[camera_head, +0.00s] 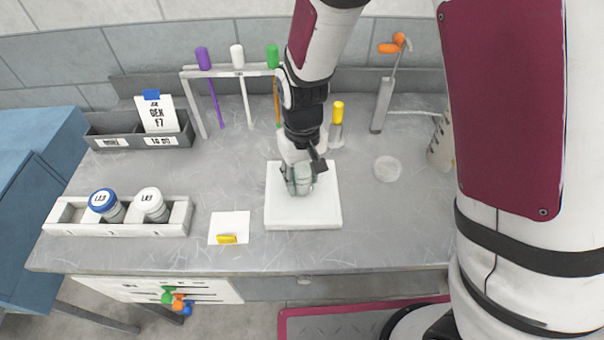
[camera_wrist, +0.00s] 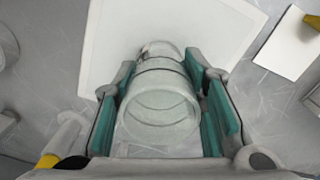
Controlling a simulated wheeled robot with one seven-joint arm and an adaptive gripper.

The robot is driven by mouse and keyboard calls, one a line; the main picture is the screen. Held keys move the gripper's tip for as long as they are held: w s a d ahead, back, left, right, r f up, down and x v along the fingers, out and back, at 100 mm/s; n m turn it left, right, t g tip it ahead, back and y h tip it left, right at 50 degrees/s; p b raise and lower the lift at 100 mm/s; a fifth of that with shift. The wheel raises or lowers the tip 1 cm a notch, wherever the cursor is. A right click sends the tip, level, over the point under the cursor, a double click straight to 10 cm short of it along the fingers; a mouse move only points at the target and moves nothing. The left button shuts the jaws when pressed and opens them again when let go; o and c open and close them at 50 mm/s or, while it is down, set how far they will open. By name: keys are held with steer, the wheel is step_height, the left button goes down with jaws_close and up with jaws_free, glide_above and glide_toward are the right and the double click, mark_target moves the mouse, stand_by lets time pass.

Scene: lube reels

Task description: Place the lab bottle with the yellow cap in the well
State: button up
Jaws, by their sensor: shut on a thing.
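My gripper (camera_head: 300,184) is shut on a clear glass vessel (camera_wrist: 160,110), with its teal pads on both sides. No yellow cap shows on this vessel. The gripper and vessel are over a white square board (camera_head: 305,215); I cannot tell whether the vessel touches it. A slim item with a yellow top (camera_head: 337,112) stands behind the gripper to the right; its yellow part also shows in the wrist view (camera_wrist: 47,162). A white rack (camera_head: 130,230) at left holds a blue-capped bottle (camera_head: 104,203) and a white-capped bottle (camera_head: 151,204). Its left well (camera_head: 70,212) looks empty.
A white card (camera_head: 229,224) with a small yellow piece (camera_head: 227,239) lies left of the board. Behind are a grey bin (camera_head: 110,128), a stand (camera_head: 192,100) with coloured-handled tools, and an orange-topped tool (camera_head: 392,46). A round clear dish (camera_head: 387,168) and beaker (camera_head: 440,142) are right.

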steer(key=shift+f, duration=0.15)
steer(key=o, duration=1)
